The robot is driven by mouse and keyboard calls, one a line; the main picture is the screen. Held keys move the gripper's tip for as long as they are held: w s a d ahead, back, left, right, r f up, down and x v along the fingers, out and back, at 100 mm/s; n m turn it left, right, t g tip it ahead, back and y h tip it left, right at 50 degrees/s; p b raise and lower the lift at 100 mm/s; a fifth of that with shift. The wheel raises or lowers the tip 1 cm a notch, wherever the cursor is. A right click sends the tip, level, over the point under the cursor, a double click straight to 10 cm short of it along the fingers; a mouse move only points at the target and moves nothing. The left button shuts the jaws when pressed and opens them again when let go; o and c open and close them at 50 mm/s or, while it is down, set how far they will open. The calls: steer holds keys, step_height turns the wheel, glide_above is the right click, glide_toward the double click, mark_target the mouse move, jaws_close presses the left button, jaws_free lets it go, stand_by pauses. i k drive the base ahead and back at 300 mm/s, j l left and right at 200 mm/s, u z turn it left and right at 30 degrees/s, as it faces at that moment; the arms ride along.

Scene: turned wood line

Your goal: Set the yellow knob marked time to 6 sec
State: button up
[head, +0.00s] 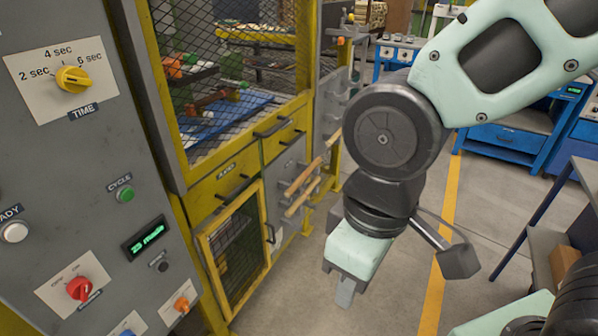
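The yellow knob (73,79) is on a pale plate (52,100) at the upper left of the grey panel, above the label TIME (83,111). The plate reads 2 sec at left, 4 sec at top and 6 sec at upper right. The knob's grip bar lies slantwise, from upper left to lower right; I cannot tell which end is its pointer. My gripper (345,293) hangs down right of the panel, well apart from the knob and touching nothing visible. Only one finger tip shows clearly, so its opening is hidden.
The grey panel (60,200) also carries a green CYCLE button (125,194), a white button (15,232), a red switch (79,289), an orange knob (182,304) and a green display (146,238). A yellow-framed mesh cabinet (240,170) stands beside it. Floor is clear beyond my gripper.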

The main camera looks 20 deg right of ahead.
mark_target(75, 80)
steer(key=u, duration=1.25)
